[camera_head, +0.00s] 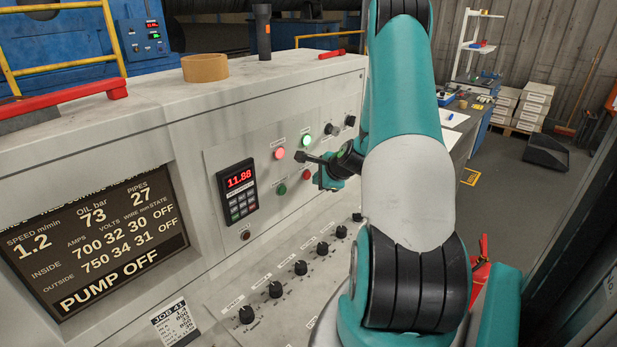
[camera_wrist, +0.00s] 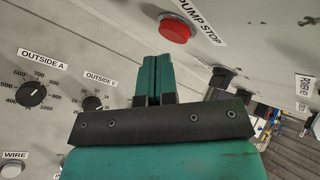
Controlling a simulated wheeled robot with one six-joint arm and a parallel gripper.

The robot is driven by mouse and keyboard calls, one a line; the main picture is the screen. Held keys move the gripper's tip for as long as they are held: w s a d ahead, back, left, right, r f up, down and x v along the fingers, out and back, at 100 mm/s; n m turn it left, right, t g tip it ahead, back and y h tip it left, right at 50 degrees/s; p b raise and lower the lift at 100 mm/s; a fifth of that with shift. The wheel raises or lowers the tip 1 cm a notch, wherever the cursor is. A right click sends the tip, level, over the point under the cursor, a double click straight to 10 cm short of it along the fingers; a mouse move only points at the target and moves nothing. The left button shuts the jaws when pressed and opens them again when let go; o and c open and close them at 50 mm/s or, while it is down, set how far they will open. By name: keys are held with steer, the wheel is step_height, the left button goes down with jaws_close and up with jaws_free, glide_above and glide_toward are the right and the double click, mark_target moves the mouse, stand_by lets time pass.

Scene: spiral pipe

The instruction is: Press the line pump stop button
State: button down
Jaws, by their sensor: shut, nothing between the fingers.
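The pump stop button (camera_wrist: 174,28) is a red round push button with a "PUMP STOP" label above it in the wrist view. In the head view a red button (camera_head: 307,175) on the upright panel appears to be the same one, close to my fingertips. My gripper (camera_wrist: 156,62) is shut and empty, its teal fingers side by side and their tips just below the red button in the picture. A small gap shows between them, and I cannot tell the depth. In the head view my gripper (camera_head: 319,181) is partly hidden by its own wrist parts.
A green button (camera_head: 282,189), a lit red lamp (camera_head: 279,154) and a lit green lamp (camera_head: 306,140) sit nearby. A row of black knobs (camera_head: 301,268) lies on the sloping panel below. The screen (camera_head: 100,245) reads "PUMP OFF". A torch (camera_head: 263,32) stands on top.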

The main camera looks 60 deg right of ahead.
steer(key=shift+s, duration=0.15)
steer(key=shift+s+a+b, duration=0.15)
steer(key=shift+s+a, duration=0.05)
steer(key=shift+s, duration=1.05)
steer(key=shift+s+a+b, duration=0.15)
steer(key=shift+s, duration=1.1)
steer(key=w+a+r+n+g+y, duration=0.1)
steer(key=w+a+r+n, duration=0.15)
steer(key=a+n, duration=0.45)
steer(key=w+a+r+n+g+y, duration=0.1)
steer(key=a+r+n+g, duration=0.3)
steer(key=a, duration=0.6)
steer(key=w+a+r+n+t+y, duration=0.1)
steer(key=w+a+r+n+y, duration=0.1)
steer(key=a+n, duration=0.55)
steer(key=s+a+r+n+g+y, duration=0.1)
steer(key=s+a+r+n, duration=0.2)
steer(key=s+a+n, duration=0.2)
steer(key=s+a+r+n+g+y, duration=0.1)
steer(key=s+a+r+n, duration=0.3)
steer(key=a, duration=0.8)
steer(key=s+a+r+n+g+y, duration=0.1)
steer(key=s+a+r+n+g, duration=0.1)
steer(key=s+a+n, duration=0.5)
steer(key=shift+s+a+r+g+b, duration=0.4)
steer(key=shift+a+r, duration=0.25)
steer(key=shift+r, duration=0.2)
